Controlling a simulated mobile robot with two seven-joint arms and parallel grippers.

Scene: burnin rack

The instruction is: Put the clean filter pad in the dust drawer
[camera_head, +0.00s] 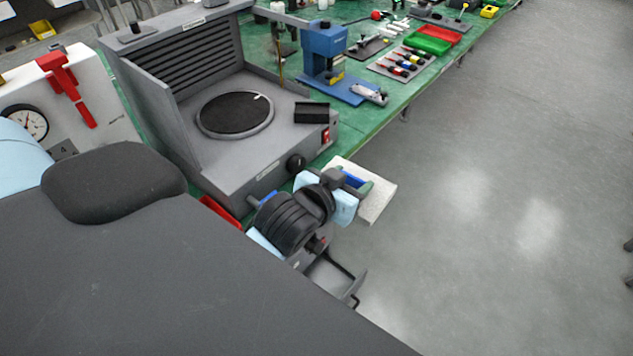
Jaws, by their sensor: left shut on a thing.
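My left gripper (356,184) is past the front right corner of the grey bench machine, seen from above and behind. It is shut on a flat, off-white square pad (377,203), which looks like the clean filter pad. The pad is held out over the floor, clear of the bench edge. A grey open tray-like part with a dark handle (330,278) shows below my left arm; it looks like the dust drawer, pulled out. My arm hides much of it, and its inside is only partly seen. My right gripper is not in view.
The grey machine (265,150) has a round dark turntable (235,114) and a black block (311,119). A blue press (325,48) and red and green trays (428,40) stand farther along the green bench. A gauge (24,119) is at left.

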